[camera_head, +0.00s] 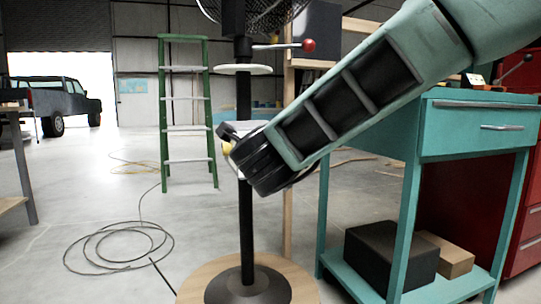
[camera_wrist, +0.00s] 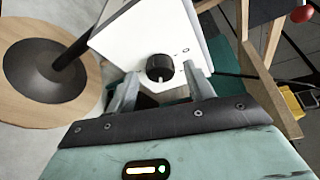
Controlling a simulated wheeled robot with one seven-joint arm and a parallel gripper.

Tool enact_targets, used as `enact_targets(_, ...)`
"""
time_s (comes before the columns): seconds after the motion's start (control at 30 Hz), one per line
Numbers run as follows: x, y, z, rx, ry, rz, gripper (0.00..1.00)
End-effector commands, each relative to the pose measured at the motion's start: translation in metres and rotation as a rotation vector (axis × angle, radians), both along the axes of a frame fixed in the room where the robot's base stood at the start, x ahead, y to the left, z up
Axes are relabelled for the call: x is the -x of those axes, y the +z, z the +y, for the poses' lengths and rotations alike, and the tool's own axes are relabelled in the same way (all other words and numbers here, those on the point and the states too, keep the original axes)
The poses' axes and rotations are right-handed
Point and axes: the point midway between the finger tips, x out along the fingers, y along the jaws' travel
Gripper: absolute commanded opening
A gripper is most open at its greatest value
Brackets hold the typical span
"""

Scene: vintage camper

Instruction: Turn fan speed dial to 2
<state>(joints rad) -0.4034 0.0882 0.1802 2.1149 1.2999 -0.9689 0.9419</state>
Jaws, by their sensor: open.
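The fan speed dial (camera_wrist: 159,67) is a black round knob on the face of a white control box (camera_wrist: 128,43) in the wrist view. Small marks beside the knob are too small to read. My gripper (camera_wrist: 161,76) is open, with one finger to each side of the dial. The dial appears between and just beyond the fingertips, and I cannot tell whether they touch it. In the head view, the fan stands on a black pole (camera_head: 245,215) with a dark round base (camera_head: 248,287). My arm largely hides the control box and dial there.
The fan base rests on a round wooden disc (camera_head: 197,282). A teal cart (camera_head: 470,138) stands close on the right, with boxes on its lower shelf. A green ladder (camera_head: 187,98) stands behind. A coiled cable (camera_head: 118,245) lies on the floor at left.

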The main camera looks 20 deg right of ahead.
Motion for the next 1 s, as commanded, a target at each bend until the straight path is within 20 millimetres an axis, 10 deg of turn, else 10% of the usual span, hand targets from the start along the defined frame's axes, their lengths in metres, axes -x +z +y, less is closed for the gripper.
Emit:
enact_targets(0.7, 0.131, 0.027, 0.048, 0.001, 0.004, 0.0, 0.53)
enact_targets(1.0, 0.158, 0.029, 0.058, 0.0, 0.001, 0.001, 0.53)
